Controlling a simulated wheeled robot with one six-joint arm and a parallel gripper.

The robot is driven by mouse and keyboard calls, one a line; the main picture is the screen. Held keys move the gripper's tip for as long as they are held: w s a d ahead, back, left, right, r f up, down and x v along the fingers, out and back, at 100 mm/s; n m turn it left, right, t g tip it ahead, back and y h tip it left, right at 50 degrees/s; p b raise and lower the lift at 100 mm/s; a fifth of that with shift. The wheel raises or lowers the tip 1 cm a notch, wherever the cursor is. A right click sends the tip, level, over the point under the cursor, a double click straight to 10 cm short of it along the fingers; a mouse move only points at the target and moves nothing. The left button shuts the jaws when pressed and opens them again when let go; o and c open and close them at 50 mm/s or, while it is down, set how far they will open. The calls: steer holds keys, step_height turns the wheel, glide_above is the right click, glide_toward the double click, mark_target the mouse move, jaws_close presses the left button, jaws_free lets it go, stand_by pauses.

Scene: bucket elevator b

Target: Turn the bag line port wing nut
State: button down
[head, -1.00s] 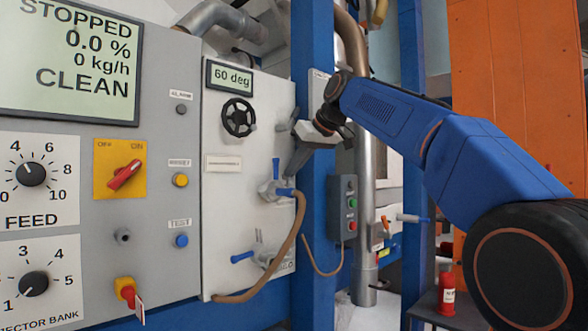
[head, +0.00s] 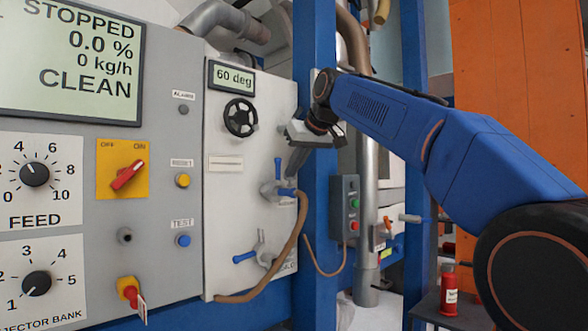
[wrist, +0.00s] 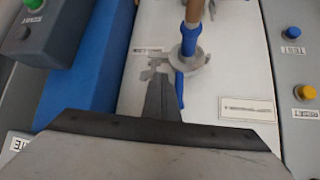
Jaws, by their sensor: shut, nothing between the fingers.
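A grey port (head: 268,190) with blue parts sits on the white panel, with a brown hose on it; it also shows in the wrist view (wrist: 196,62). A grey lobed piece that looks like the wing nut (wrist: 157,64) is beside this port in the wrist view, partly hidden by my fingers. My gripper (head: 294,170) is shut and empty in front of the panel. In the wrist view the fingertips (wrist: 157,78) overlap the lower edge of the lobed piece; I cannot tell whether they touch. The small label beside it is unreadable.
A lower port (head: 264,256) with a blue handle is below. A black handwheel (head: 240,118) is above left. The brown hose (head: 290,250) hangs down the panel. A blue post (head: 314,230) and a grey button box (head: 345,208) stand close on the right.

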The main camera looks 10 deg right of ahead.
steer(key=shift+a+m+h, duration=0.25)
steer(key=shift+m+h, duration=0.15)
steer(key=shift+m, duration=0.1)
steer(key=shift+w+a, duration=0.1)
steer(key=shift+a, duration=0.4)
stand_by(2.9)
steer(key=shift+d, duration=0.1)
